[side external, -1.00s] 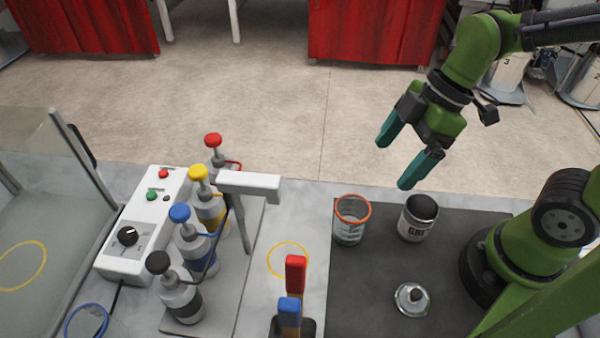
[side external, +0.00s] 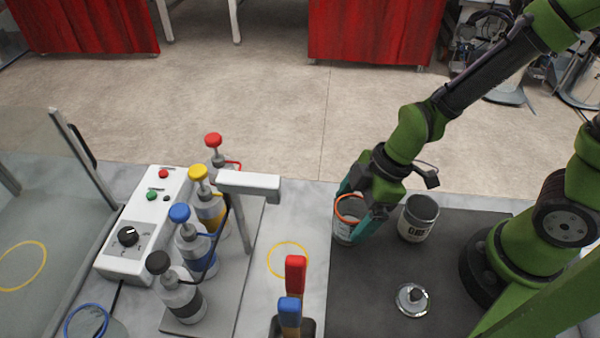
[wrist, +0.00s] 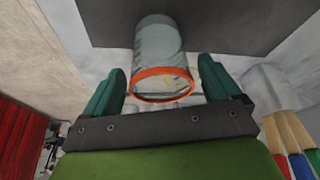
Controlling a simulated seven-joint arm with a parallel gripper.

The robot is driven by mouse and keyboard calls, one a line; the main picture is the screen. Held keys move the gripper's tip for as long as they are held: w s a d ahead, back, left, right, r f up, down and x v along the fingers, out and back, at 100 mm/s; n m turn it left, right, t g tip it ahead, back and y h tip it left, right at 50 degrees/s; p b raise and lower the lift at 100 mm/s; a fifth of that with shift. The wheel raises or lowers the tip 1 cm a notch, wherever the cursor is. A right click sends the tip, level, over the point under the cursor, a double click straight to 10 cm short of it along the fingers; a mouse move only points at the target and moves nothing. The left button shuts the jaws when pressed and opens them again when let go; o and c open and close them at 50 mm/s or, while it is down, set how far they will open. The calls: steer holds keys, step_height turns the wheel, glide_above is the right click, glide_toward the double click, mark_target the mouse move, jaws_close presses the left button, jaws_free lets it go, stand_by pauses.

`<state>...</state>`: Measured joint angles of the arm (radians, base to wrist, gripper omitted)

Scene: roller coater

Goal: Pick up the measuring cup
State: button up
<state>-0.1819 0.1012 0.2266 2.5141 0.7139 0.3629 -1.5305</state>
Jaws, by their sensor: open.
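The measuring cup (side external: 344,231) is clear with an orange rim and stands upright near the back left corner of the dark mat. My gripper (side external: 354,213) is open over it, with one teal finger on each side of the cup. In the wrist view the cup (wrist: 158,42) lies between the two open fingers of the gripper (wrist: 161,72), with visible gaps on both sides. The right finger hides part of the cup in the side view. I see no contact between fingers and cup.
A labelled can (side external: 418,220) stands close to the right of the cup. A glass lid (side external: 412,300) lies on the mat (side external: 365,295). Pump bottles (side external: 197,240) stand to the left, and red and blue handles (side external: 295,275) rise in front. A yellow ring (side external: 288,260) marks the table.

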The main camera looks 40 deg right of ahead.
steer(key=shift+x, duration=1.35)
steer(key=c, duration=1.1)
